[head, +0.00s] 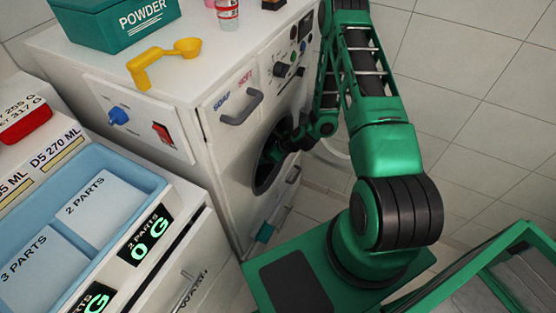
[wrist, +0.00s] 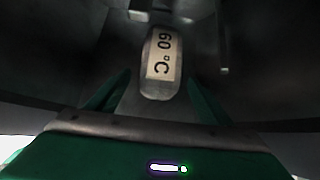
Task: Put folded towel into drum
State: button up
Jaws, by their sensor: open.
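The drum opening (head: 262,178) is the dark round hole in the front of the white washing machine (head: 225,150). My arm reaches into it in the head view, and the fingers are hidden there. In the wrist view my gripper (wrist: 158,78) is open inside the dark grey drum (wrist: 70,60), one green finger on each side. A grey round-ended piece with a cream "60 °C" label (wrist: 162,62) shows ahead, between the fingertips in the picture. I cannot tell whether it is the folded towel or touches the fingers. No other towel is recognisable.
A teal powder box (head: 118,22), a yellow scoop (head: 165,62) and a bottle (head: 228,14) stand on the machine. A green-framed container (head: 500,255) is at lower right. The drum rim surrounds my arm closely.

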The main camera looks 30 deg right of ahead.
jog(key=s+d, duration=0.1)
jog(key=s, duration=0.1)
jog(key=s+d, duration=0.4)
jog(key=shift+s, duration=0.4)
jog(key=shift+r+n, duration=0.4)
jog(key=shift+r, duration=0.1)
jog(key=s+d+r+n+g+h, duration=0.1)
jog(key=s+d+r+n+g, duration=0.15)
jog(key=r+n, duration=0.4)
jog(key=s+d+r+n+g+h, duration=0.15)
jog(key=s+r+n, duration=0.25)
jog(key=r, duration=0.6)
jog(key=s+d+r+n+g+h, duration=0.1)
jog(key=s+d+r+n, duration=0.3)
jog(key=r, duration=0.5)
jog(key=s+r+n+g+h, duration=0.1)
jog(key=s+r+n, duration=0.6)
jog(key=s+r, duration=0.9)
jog(key=s+g, duration=0.1)
jog(key=s, duration=0.3)
jog(key=shift+s+d+r, duration=0.2)
jog(key=shift+s+d, duration=0.05)
jog(key=shift+h, duration=0.25)
